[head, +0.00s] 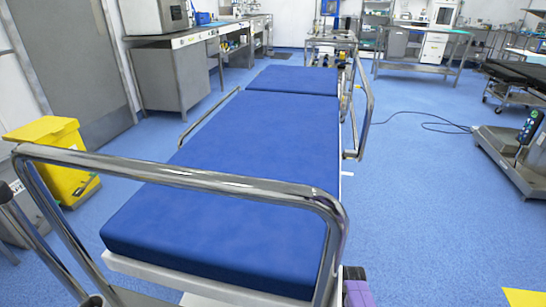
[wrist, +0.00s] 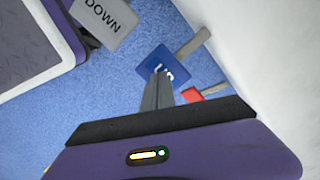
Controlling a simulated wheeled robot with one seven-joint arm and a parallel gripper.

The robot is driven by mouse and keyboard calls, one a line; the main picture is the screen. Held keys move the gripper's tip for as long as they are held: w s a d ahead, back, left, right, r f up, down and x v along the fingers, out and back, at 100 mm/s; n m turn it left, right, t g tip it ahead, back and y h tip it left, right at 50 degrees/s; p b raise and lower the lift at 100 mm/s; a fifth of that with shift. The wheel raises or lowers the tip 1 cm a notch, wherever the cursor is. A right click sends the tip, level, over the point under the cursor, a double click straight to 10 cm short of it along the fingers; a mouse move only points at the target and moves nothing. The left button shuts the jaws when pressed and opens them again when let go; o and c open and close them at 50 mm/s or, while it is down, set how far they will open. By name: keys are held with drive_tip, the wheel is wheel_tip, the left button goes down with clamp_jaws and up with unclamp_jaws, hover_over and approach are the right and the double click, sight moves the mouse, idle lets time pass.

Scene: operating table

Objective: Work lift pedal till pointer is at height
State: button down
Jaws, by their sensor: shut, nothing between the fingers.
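A blue pedal plate (wrist: 150,62) with white lettering, partly hidden by my fingers, shows in the wrist view. A grey lever (wrist: 193,42) runs from it to the upper right. My gripper (wrist: 161,78) is shut and empty, its fingertips overlapping the blue plate in the picture; I cannot tell whether they touch it. A grey plate marked DOWN (wrist: 103,18) is at upper left. The table with its blue mattress (head: 240,150) fills the middle of the head view. I cannot make out the height pointer for certain.
A red piece (wrist: 191,96) with a grey bar lies just right of my fingers, beside a white surface (wrist: 265,60). Chrome rails (head: 190,176) edge the table. A yellow bin (head: 50,150) stands left. Blue floor (head: 420,210) is open on the right, with a black cable (head: 430,125).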

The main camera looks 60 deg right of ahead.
drive_tip(key=shift+f+b, duration=1.6)
drive_tip(key=shift+f, duration=0.4)
wheel_tip(320, 180, up, 4)
drive_tip(key=p, duration=0.4)
drive_tip(key=shift+r, duration=0.1)
drive_tip(key=shift+p, duration=0.3)
wheel_tip(320, 180, up, 7)
drive_tip(key=p, duration=0.6)
drive_tip(key=shift+p, duration=0.4)
